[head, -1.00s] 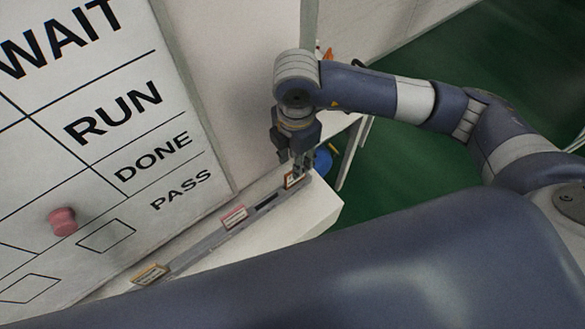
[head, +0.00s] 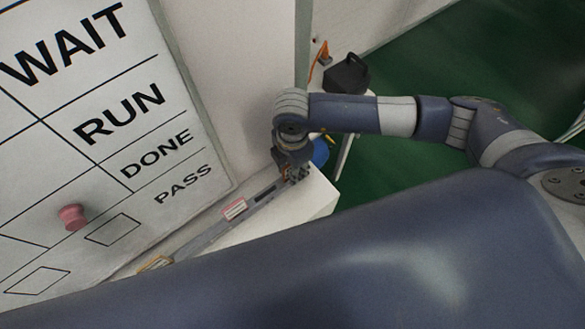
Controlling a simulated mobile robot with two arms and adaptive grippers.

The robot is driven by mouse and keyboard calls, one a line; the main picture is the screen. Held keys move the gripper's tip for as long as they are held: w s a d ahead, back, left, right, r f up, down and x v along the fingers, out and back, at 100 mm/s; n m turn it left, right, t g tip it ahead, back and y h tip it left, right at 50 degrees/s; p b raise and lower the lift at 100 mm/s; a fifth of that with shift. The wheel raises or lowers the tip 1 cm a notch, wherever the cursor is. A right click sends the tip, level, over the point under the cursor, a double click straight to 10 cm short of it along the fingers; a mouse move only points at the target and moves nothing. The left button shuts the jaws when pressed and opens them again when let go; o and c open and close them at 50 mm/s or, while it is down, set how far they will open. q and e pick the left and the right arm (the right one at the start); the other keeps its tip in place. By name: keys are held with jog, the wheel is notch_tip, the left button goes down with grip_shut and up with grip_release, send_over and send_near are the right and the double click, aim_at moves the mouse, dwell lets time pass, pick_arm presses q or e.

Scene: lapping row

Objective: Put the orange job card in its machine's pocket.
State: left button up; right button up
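A narrow grey rack (head: 211,235) runs along the white ledge below the board and holds small cards. A card with an orange-brown edge (head: 286,173) shows at the rack's right end, mostly hidden by my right gripper. A yellow-orange edged card (head: 155,264) stands near the rack's left end, partly cut off by my own body. A red-edged card (head: 234,208) stands between them. My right gripper (head: 291,178) points down at the right-end card. Its fingertips are small and partly hidden, so its grip is unclear. My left gripper is out of view. No machine pocket can be made out.
A white board (head: 100,150) marked WAIT, RUN, DONE and PASS stands at left, with a pink knob-like piece (head: 72,216) on it. The ledge (head: 312,205) ends just right of the gripper. A black item (head: 348,73) and a blue round object (head: 320,152) lie beyond.

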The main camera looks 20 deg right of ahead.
grip_shut()
jog(key=shift+r, duration=0.1)
